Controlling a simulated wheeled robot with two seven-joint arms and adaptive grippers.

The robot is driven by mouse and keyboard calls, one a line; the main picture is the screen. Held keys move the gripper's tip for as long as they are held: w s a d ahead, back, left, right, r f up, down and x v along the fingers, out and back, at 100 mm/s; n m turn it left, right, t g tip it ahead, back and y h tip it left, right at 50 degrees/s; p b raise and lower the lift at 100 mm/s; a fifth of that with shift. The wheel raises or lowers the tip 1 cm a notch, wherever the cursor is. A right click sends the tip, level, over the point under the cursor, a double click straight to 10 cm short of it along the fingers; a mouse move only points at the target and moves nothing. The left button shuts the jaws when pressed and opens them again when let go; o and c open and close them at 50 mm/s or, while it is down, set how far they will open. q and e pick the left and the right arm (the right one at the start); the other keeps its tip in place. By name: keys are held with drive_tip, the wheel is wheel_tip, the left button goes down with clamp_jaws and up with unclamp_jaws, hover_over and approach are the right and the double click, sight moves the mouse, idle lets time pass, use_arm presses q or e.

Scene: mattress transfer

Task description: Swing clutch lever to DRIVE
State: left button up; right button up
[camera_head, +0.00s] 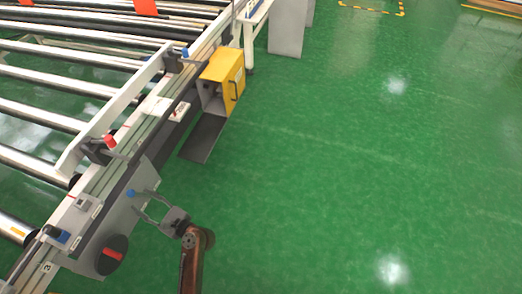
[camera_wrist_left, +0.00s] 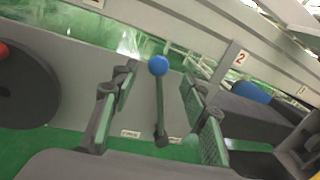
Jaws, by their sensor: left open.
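The clutch lever, with a blue ball knob (camera_head: 131,193), stands out from the grey side panel of the roller conveyor. In the left wrist view its blue knob (camera_wrist_left: 158,66) tops a thin dark shaft, with the pivot low between two small white label plates (camera_wrist_left: 131,134), whose text is too small to read. My left gripper (camera_head: 141,201) is open in front of the panel. In the left wrist view its fingers (camera_wrist_left: 159,84) stand on either side of the lever, with visible gaps at both sides. My right gripper is not in view.
A black disc with a red handle (camera_head: 112,255) sits on the panel nearer me. Beyond the lever are a yellow box (camera_head: 229,78) and a dark flat plate (camera_head: 204,138). Conveyor rollers (camera_head: 45,83) fill the left. The green floor (camera_head: 350,170) on the right is clear.

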sight(134, 195)
use_arm(q)
drive_tip(key=shift+w+f+n, duration=0.1)
drive_tip(key=shift+f+n, duration=0.05)
drive_tip(key=shift+n, duration=0.25)
drive_tip(key=shift+w+a, duration=0.15)
drive_tip(key=shift+a, duration=0.2)
drive_tip(key=b+x, duration=0.1)
drive_tip(key=x, duration=0.1)
drive_tip(key=shift+w+a, duration=0.15)
drive_tip(key=shift+a, duration=0.05)
drive_tip(key=b+x, duration=0.1)
drive_tip(key=x, duration=0.2)
drive_tip(key=shift+w+a, duration=0.1)
drive_tip(key=shift+a, duration=0.1)
drive_tip(key=shift+w+a, duration=0.3)
drive_tip(key=shift+a, duration=0.1)
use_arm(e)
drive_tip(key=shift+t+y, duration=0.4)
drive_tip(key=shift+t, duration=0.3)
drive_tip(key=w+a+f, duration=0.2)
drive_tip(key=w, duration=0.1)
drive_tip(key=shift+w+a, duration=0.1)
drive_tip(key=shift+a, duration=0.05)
use_arm(q)
clamp_jaws()
